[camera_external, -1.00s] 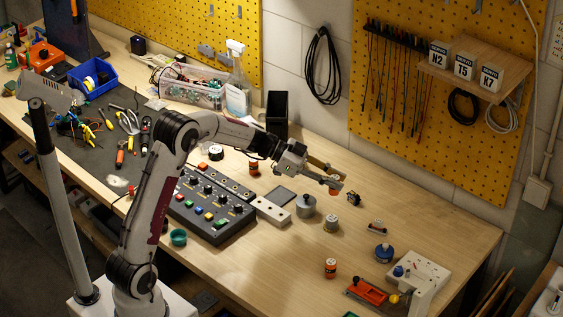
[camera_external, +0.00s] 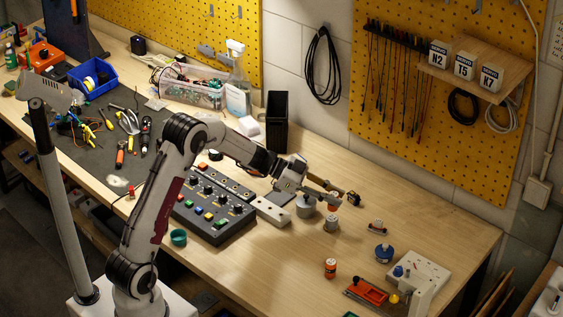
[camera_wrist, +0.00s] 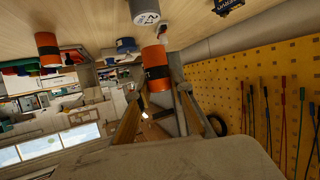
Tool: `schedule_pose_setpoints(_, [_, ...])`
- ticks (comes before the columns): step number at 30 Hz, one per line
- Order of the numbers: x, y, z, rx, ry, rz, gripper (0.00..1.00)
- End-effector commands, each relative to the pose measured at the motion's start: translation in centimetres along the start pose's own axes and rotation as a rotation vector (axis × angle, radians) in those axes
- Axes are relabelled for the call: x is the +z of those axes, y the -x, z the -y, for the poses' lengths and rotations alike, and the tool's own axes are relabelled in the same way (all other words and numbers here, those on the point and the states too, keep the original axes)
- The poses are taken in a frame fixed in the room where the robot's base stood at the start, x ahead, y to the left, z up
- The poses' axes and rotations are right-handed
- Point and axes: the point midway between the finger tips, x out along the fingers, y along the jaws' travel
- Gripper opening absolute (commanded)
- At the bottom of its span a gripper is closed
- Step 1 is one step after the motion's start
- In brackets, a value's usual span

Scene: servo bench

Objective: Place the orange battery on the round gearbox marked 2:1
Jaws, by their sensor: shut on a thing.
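My gripper (camera_external: 335,197) is shut on an orange battery with a dark band, which shows large in the wrist view (camera_wrist: 157,70). A second orange battery (camera_external: 330,268) stands upright nearer the front.
A blue round part (camera_external: 383,253), a red tool (camera_external: 366,291) and a white fixture (camera_external: 418,272) stand to the right. A black button panel (camera_external: 215,210) lies left. A small dark part (camera_external: 353,198) sits just right of the fingers. Bench around the gearbox's front is clear.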

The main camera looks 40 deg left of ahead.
Motion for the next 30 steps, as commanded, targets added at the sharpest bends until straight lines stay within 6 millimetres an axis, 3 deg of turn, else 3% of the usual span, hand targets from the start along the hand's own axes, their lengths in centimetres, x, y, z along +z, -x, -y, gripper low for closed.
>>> schedule_pose_setpoints(10, [3.0, -1.2, 0.0, 0.000, 0.002, 0.000, 0.00])
schedule_pose_setpoints(26, [3.5, -1.4, 0.0, 0.000, 0.001, 0.000, 0.00])
schedule_pose_setpoints(27, [3.5, -1.4, 0.0, 0.000, 0.001, 0.000, 0.32])
schedule_pose_setpoints(28, [3.5, -1.4, 0.0, 0.000, 0.001, 0.000, 0.38])
schedule_pose_setpoints(30, [3.5, -1.4, 0.0, 0.000, 0.001, 0.000, 0.38])
